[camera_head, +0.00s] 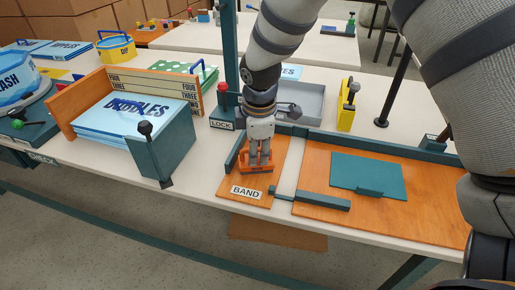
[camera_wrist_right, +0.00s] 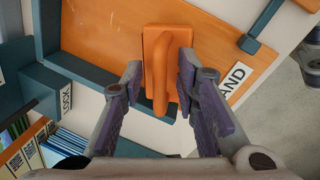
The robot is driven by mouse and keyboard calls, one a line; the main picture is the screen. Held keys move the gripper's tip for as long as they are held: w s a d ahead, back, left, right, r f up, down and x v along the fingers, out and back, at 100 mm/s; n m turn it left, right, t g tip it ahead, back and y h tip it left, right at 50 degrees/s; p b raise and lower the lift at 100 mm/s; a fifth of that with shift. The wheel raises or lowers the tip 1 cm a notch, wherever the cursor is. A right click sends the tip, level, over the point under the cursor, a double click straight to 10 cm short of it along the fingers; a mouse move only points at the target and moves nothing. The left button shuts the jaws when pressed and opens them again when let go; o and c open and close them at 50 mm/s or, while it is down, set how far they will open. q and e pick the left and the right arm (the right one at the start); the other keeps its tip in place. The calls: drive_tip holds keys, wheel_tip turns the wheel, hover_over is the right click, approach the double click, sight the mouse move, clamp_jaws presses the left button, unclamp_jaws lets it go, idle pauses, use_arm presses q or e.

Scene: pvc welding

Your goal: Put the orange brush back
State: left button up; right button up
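The orange brush (camera_head: 257,168) sits on the wooden board marked BAND (camera_head: 233,197) in the head view. It is a block with a raised handle, and it also shows in the right wrist view (camera_wrist_right: 157,65). My right gripper (camera_head: 259,160) points down over it. In the wrist view its two fingers (camera_wrist_right: 160,78) stand apart, one on each side of the handle, with narrow gaps seeming to remain. The gripper looks open, and contact is hard to judge. The fingers partly hide the brush in the head view. My left gripper is not in view.
A teal post marked LOCK (camera_head: 221,124) and a grey tray (camera_head: 300,103) stand behind the board. A wooden board with a teal plate (camera_head: 367,176) is on the right. The table's front edge is near the brush.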

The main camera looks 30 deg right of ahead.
sight(259, 166)
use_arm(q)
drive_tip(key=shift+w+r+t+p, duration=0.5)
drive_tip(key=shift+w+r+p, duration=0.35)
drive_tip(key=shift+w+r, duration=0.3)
use_arm(e)
wheel_tip(259, 166, up, 12)
drive_tip(key=s+a, duration=0.1)
drive_tip(key=s, duration=0.1)
drive_tip(key=shift+f, duration=0.15)
